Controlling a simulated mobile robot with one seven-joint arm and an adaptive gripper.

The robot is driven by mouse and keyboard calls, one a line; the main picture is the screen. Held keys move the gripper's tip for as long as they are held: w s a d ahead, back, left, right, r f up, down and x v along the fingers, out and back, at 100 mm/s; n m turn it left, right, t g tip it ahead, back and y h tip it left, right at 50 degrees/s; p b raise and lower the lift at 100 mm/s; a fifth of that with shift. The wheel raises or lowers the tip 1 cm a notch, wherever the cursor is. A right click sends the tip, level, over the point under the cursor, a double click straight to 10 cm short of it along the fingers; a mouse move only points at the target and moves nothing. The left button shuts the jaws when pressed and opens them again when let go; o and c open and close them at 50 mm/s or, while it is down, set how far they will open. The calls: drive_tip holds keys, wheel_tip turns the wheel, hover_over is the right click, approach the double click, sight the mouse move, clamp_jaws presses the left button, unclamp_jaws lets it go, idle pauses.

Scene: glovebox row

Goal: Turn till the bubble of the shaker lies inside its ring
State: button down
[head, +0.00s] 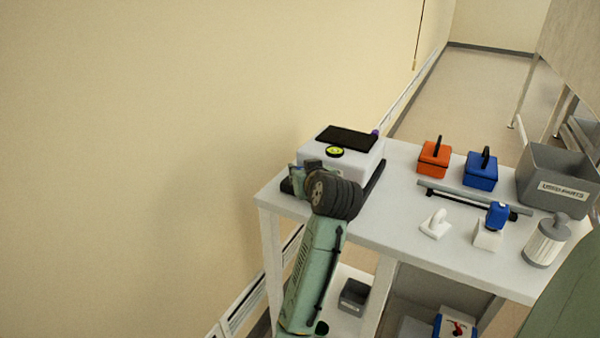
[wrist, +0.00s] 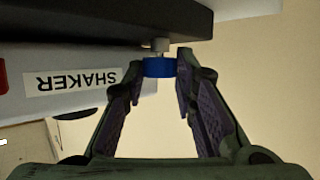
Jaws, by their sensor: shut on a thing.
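The shaker (head: 360,160) is a white box with a black top plate (head: 347,137) at the far left end of the bench. A round yellow-green level (head: 335,151) with a dark rim sits on its near top edge. The bubble is too small to place against its ring. In the wrist view the SHAKER label (wrist: 72,80) appears upside down. A blue knurled foot knob (wrist: 160,67) sits on a short metal stem under the dark base. My gripper (wrist: 163,62) is shut on this knob, one finger on each side. In the head view my arm hides the knob.
A purple knob (head: 375,133) shows at the shaker's far right corner. To the right stand an orange box (head: 434,158), a blue box (head: 481,172), a grey bar (head: 470,197), a grey bin (head: 553,190) and a white canister (head: 545,243). A wall rises on the left.

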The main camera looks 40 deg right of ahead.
drive_tip(key=shift+s+d+r+n+t+y, duration=0.15)
drive_tip(key=shift+n+t+y, duration=0.1)
drive_tip(key=shift+n+y, duration=0.55)
drive_tip(key=shift+w+d+f+n+t+y, duration=0.15)
drive_tip(key=shift+n+t+y, duration=0.1)
drive_tip(key=shift+n+y, duration=0.55)
drive_tip(key=shift+r+y, duration=0.1)
drive_tip(key=shift+y, duration=0.3)
drive_tip(key=c, duration=1.3)
unclamp_jaws()
drive_tip(key=shift+s, duration=0.1)
drive_tip(key=v, duration=0.7)
drive_tip(key=shift+s+a+r, duration=0.1)
drive_tip(key=shift+s, duration=0.3)
